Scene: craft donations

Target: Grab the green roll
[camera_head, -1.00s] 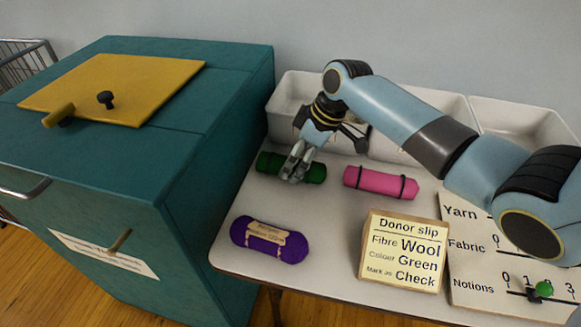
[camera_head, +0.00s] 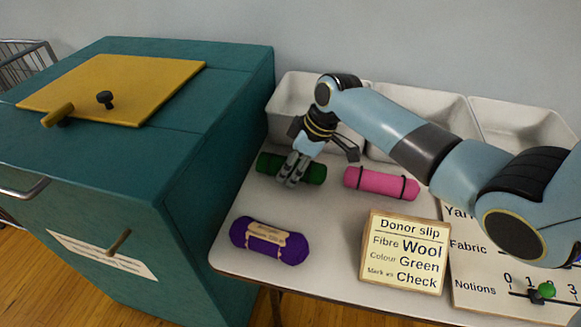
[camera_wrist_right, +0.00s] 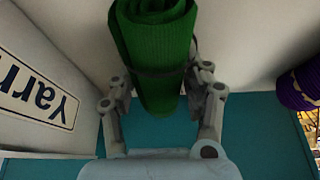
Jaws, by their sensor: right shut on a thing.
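The green roll (camera_head: 313,173) lies on the table at the back left, in front of the white bins. My right gripper (camera_head: 291,172) is down over its middle and shut on it, hiding part of it in the head view. In the right wrist view the green roll (camera_wrist_right: 158,60) lies between the two fingers of my right gripper (camera_wrist_right: 160,95), with a dark band across it. I cannot tell whether it is clear of the table. My left gripper is not in view.
A pink roll (camera_head: 381,183) lies just right of the green one. A purple yarn skein (camera_head: 269,241) and a donor slip sign (camera_head: 405,251) stand nearer the front. White bins (camera_head: 425,112) line the back. A teal cabinet (camera_head: 215,165) borders the table's left.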

